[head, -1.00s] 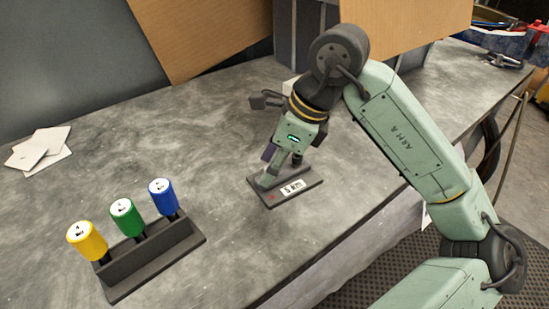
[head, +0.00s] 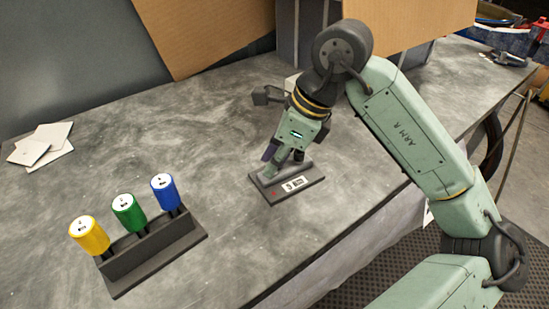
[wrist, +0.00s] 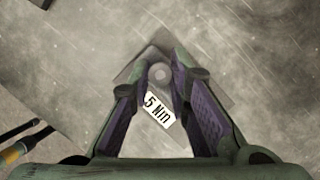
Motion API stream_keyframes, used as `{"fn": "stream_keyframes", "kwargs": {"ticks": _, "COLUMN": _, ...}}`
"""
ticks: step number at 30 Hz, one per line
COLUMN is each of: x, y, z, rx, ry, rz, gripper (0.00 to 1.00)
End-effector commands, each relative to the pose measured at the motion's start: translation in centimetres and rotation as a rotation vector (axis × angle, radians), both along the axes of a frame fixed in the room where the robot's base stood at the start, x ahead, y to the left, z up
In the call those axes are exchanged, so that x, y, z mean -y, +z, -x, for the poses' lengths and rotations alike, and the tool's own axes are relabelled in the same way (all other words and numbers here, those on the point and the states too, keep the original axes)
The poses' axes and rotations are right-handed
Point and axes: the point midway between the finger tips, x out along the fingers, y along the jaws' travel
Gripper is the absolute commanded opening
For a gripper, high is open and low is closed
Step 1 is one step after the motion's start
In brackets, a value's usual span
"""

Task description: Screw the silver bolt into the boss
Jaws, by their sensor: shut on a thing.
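My gripper (head: 283,166) points down at a small dark plate (head: 296,194) with a "5 Nm" label, near the table's front edge. In the wrist view its purple-padded fingers (wrist: 160,72) close at their tips on a round grey head, which I take for the silver bolt (wrist: 160,75). The label (wrist: 158,109) shows between the fingers. The bolt's shank and the boss are hidden under the head and fingers, so I cannot tell how deep the bolt sits.
A dark rack (head: 150,252) at the front left holds yellow (head: 89,236), green (head: 129,213) and blue (head: 165,192) handled tools. White cards (head: 40,145) lie at the far left. A cardboard panel (head: 205,35) stands at the back. The table's middle left is clear.

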Motion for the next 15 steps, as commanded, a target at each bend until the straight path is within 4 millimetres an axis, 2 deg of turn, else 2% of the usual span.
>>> {"fn": "stream_keyframes", "kwargs": {"ticks": 8, "x": 0.01, "y": -0.27, "z": 0.07, "rx": 0.001, "ry": -0.031, "rz": 0.002, "gripper": 0.0}}
{"fn": "stream_keyframes", "kwargs": {"ticks": 15, "x": -0.02, "y": -0.55, "z": 0.2, "rx": 0.002, "ry": -0.266, "rz": 0.006, "gripper": 0.0}}
